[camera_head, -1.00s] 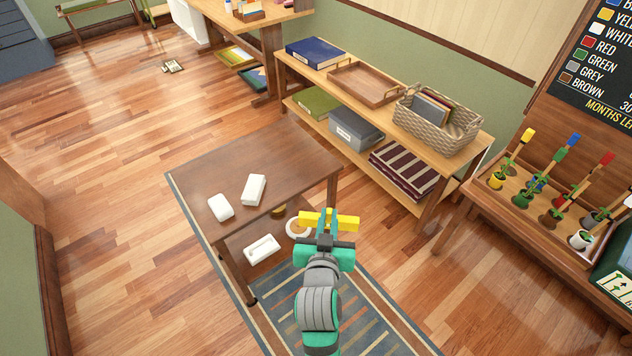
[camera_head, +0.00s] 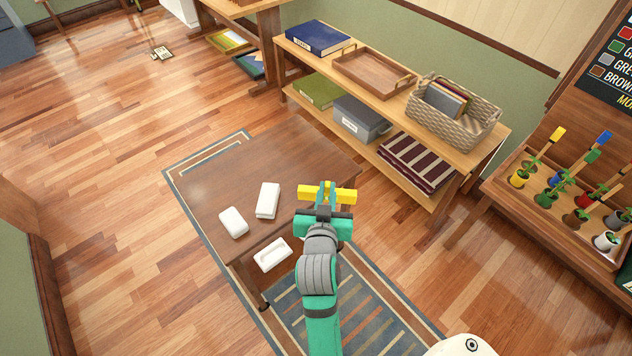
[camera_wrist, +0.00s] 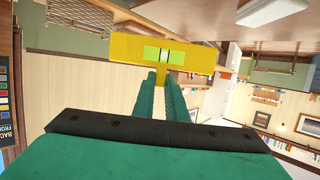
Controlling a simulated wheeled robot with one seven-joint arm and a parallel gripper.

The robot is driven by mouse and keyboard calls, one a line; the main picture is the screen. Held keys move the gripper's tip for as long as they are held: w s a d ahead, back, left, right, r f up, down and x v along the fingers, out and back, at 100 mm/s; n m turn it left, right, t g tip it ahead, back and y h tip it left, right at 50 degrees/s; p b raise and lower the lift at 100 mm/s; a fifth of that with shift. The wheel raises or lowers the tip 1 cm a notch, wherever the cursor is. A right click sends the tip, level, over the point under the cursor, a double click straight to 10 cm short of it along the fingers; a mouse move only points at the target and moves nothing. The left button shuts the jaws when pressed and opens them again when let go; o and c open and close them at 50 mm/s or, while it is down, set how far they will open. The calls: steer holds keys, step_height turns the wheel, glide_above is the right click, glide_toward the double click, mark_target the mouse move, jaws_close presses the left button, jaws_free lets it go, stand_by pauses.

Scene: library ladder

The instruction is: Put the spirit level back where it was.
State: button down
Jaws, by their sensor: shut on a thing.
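The spirit level is a short yellow bar (camera_head: 338,195) with a bright green vial, which shows in the wrist view (camera_wrist: 165,54). My gripper (camera_head: 325,198) is shut on it and holds it crosswise at the fingertips. In the head view it appears in front of the right end of the dark brown table (camera_head: 225,170). I cannot tell its exact height from this view. The arm hides part of what lies behind it.
Two white objects, a rounded one (camera_head: 233,222) and a longer one (camera_head: 267,201), lie on the table. A shelf unit holds a wooden tray (camera_head: 372,72) and a wicker basket (camera_head: 452,112). Potted plants stand in a planter (camera_head: 570,205) at right.

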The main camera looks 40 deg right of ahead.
steer(key=shift+w+d+f, duration=0.9)
steer(key=shift+w+f, duration=0.85)
steer(key=shift+f, duration=0.3)
steer(key=shift+w+d+f, duration=0.85)
steer(key=shift+w+f, duration=0.95)
steer(key=shift+f, duration=0.2)
steer(key=shift+w+d+f, duration=0.9)
steer(key=shift+w+f, duration=0.85)
steer(key=shift+f, duration=0.3)
steer(key=shift+s+d+f, duration=0.1)
steer(key=shift+s, duration=0.05)
steer(key=c, duration=1.8)
jaws_free()
steer(key=shift+o, duration=0.2)
